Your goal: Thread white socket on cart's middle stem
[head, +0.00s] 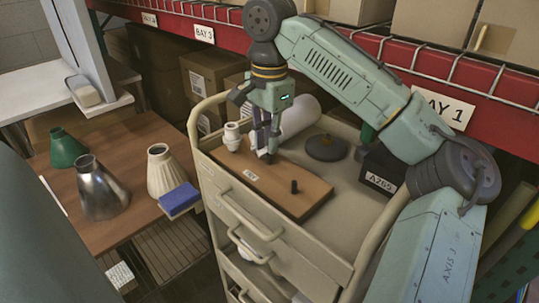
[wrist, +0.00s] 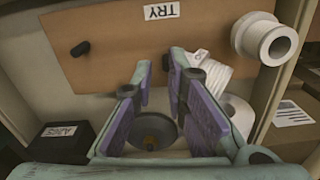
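The white socket (head: 232,140) stands at the left end of the wooden board (head: 290,203) on the cart; it also shows at the upper right of the wrist view (wrist: 268,40). My gripper (head: 266,155) points down over the board, to the right of the socket. In the wrist view my gripper (wrist: 158,76) has its fingers apart with nothing held between them. One black stem (head: 294,187) stands at the board's right end, at left in the wrist view (wrist: 80,49). A dark piece (wrist: 170,56), possibly the middle stem, shows beside one fingertip; my fingers hide it in the head view.
A white cylinder (head: 300,115), a dark disc (head: 326,147) and a black labelled box (head: 382,170) lie behind the board. The cart's raised rail (head: 194,125) borders it. A side table (head: 125,205) at left holds green, metal and cream shades and a blue block.

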